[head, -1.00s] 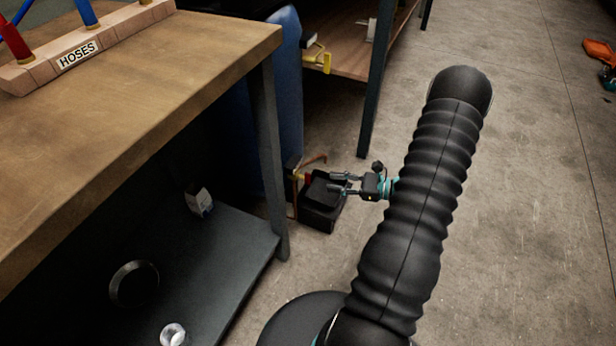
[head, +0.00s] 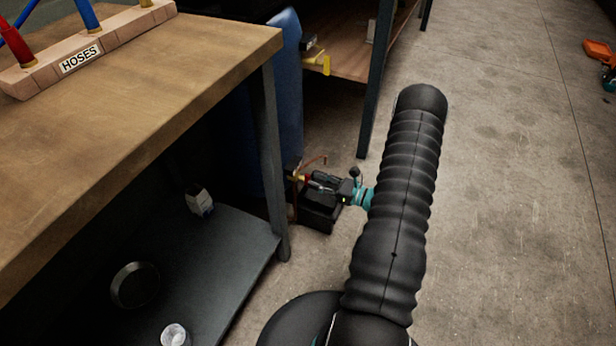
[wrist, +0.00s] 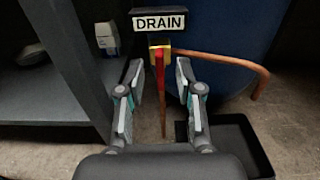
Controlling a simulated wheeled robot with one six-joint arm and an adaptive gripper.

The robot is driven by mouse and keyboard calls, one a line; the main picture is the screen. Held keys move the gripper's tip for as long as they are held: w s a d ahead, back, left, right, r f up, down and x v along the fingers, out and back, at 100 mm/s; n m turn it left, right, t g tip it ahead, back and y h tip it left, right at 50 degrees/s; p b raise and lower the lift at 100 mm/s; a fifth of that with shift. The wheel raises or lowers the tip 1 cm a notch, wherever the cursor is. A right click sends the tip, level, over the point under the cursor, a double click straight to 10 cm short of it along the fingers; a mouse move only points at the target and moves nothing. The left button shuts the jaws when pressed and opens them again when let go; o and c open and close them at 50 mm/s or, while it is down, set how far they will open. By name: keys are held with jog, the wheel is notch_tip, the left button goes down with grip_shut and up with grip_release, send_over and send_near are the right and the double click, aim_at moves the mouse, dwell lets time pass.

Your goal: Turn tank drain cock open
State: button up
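The drain cock has a red lever (wrist: 160,72) on a brass body (wrist: 153,52), below a DRAIN sign (wrist: 159,22) on the blue tank (wrist: 225,40). In the wrist view the lever hangs down between the two fingers of my gripper (wrist: 160,85). The fingers are apart, with a gap on each side of the lever. In the head view my gripper (head: 318,181) is low beside the tank (head: 287,110), close to the red lever (head: 301,178). Contact with the lever cannot be made out there.
A copper pipe (wrist: 225,62) runs right from the cock and bends down. A black drip tray (wrist: 240,140) stands on the floor below. A dark table leg (wrist: 70,60) and lower shelf (wrist: 45,95) are close on the left.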

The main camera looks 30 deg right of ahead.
aim_at(310, 179)
jog(key=shift+x, duration=1.85)
grip_shut()
